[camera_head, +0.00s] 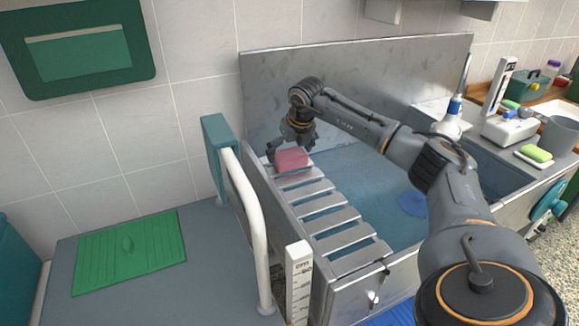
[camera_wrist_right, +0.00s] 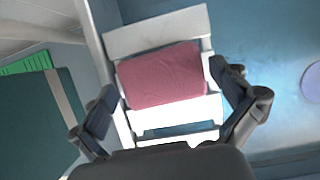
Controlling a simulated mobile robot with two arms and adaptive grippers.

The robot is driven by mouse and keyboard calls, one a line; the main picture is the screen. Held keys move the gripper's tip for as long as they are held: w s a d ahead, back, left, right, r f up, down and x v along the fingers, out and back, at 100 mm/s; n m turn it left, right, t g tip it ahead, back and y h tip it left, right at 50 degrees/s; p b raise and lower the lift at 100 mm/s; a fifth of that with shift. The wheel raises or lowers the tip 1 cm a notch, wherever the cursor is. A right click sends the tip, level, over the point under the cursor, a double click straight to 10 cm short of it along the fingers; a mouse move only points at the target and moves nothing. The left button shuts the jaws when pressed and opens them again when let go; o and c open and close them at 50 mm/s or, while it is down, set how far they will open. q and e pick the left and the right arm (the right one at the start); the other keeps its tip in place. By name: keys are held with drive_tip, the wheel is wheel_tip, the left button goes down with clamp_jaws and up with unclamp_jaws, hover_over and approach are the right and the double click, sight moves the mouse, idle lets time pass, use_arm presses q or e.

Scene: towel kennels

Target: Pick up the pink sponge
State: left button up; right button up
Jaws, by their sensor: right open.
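The pink sponge (camera_head: 292,160) lies on the far end of a white slatted rack (camera_head: 340,217) in the metal tub. In the right wrist view the sponge (camera_wrist_right: 163,76) lies flat on a pale slat, slightly tilted in the picture. My right gripper (camera_head: 288,153) is at the sponge, over the rack's far end. In the wrist view its two fingers (camera_wrist_right: 170,108) are spread, one to each side of the sponge's near part, with gaps between. I cannot tell its exact height above the sponge. My left gripper is not in view.
A white rail (camera_head: 249,215) with a teal post stands left of the tub. A grey table with a green mat (camera_head: 130,252) is further left. A bottle (camera_head: 452,118), a green sponge (camera_head: 536,153) and a grey cup (camera_head: 558,135) stand on the right counter.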

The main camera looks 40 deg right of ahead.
drive_tip(key=shift+w+d+f, duration=0.1)
drive_tip(key=shift+w+f, duration=0.15)
drive_tip(key=shift+f, duration=0.2)
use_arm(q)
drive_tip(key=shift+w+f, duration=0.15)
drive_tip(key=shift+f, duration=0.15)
use_arm(e)
drive_tip(key=shift+s+r, duration=0.1)
drive_tip(key=c, duration=0.7)
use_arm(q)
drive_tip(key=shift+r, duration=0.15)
use_arm(e)
drive_tip(key=shift+r, duration=0.1)
